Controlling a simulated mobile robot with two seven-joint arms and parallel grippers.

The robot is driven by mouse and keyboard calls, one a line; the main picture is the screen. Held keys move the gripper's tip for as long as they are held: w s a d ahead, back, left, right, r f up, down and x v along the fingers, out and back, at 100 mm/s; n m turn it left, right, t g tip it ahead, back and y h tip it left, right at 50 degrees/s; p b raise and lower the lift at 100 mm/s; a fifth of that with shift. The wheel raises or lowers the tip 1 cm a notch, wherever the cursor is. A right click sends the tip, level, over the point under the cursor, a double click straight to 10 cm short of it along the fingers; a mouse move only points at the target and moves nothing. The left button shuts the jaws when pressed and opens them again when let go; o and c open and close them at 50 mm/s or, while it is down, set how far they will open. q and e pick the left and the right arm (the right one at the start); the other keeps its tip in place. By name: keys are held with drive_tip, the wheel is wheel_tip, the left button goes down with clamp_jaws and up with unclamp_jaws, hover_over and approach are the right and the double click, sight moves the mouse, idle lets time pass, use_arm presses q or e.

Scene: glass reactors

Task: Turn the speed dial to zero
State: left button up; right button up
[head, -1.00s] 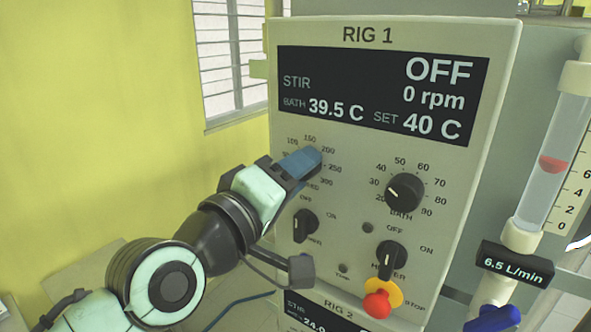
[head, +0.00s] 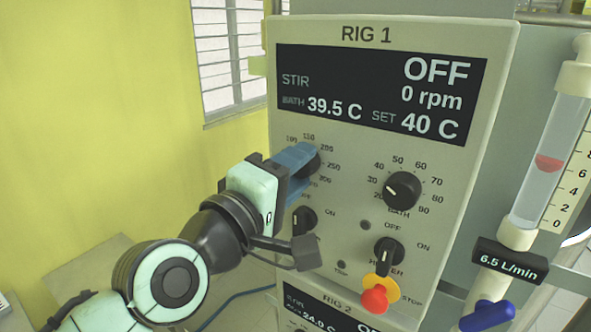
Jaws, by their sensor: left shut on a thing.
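The speed dial (head: 313,163) is a black knob at the upper left of the RIG 1 panel (head: 450,215), ringed by printed numbers from about 100 to 300. My left gripper (head: 308,158), with blue fingers, is shut on this dial and hides most of it, so its pointer cannot be read. The display (head: 375,95) reads STIR OFF, 0 rpm, BATH 39.5 C and SET 40 C. My right gripper is not in view.
A bath dial (head: 402,190), a heater switch (head: 388,252) and a red stop button (head: 374,298) with a yellow collar sit to the right. A stir switch (head: 304,221) is close below my gripper. A flow tube (head: 540,180) with a blue valve (head: 488,316) stands at far right.

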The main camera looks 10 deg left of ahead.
use_arm(q)
drive_tip(key=o, duration=1.1)
drive_tip(key=shift+c, duration=0.2)
drive_tip(key=b+v, duration=0.3)
drive_tip(key=v, duration=1)
drive_tip(key=shift+s+b, duration=0.2)
drive_tip(key=shift+b, duration=0.15)
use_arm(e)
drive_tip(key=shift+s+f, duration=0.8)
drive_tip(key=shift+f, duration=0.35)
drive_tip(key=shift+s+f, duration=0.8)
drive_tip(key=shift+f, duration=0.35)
